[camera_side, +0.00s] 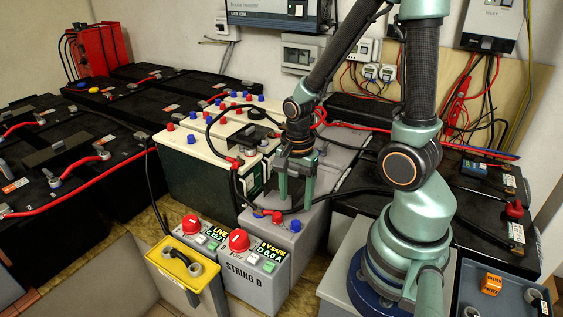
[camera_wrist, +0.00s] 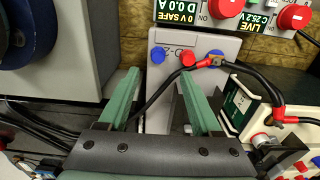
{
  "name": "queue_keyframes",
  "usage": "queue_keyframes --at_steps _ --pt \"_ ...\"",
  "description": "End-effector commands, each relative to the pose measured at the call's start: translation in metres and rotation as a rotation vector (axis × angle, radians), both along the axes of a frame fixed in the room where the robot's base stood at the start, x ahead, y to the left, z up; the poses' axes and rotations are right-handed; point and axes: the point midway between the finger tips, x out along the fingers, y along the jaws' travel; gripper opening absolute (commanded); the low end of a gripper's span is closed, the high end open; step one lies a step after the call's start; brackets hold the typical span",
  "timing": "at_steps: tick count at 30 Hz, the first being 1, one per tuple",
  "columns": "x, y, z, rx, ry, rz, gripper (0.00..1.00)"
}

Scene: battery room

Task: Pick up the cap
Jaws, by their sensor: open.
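My gripper (camera_side: 296,196) is open and empty above a grey battery (camera_side: 285,242), its two green fingers pointing down. In the wrist view, my gripper (camera_wrist: 159,78) has its fingers apart over the grey battery top, with a black cable crossing between them. A round blue cap (camera_wrist: 158,55) sits on that battery near its edge, just beyond the fingertips and apart from them. It also shows in the side view as a blue cap (camera_side: 295,226). Which one is the task's cap I cannot tell.
Two meter boxes with red knobs, one live (camera_side: 200,240) and one safe (camera_side: 252,268), stand in front of the grey battery. A cream-topped battery (camera_side: 200,165) with many red and blue caps stands behind. A yellow-topped box (camera_side: 182,265) is front left. Cables cross nearby.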

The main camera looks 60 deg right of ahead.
Motion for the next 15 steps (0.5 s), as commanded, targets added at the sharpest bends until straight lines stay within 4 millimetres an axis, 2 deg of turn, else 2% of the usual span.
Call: queue_keyframes --at_steps 4,15 --pt "-0.001 0.0 -0.016 0.001 0.004 0.002 0.66" --pt "-0.003 0.001 -0.036 0.001 0.004 0.003 0.66"
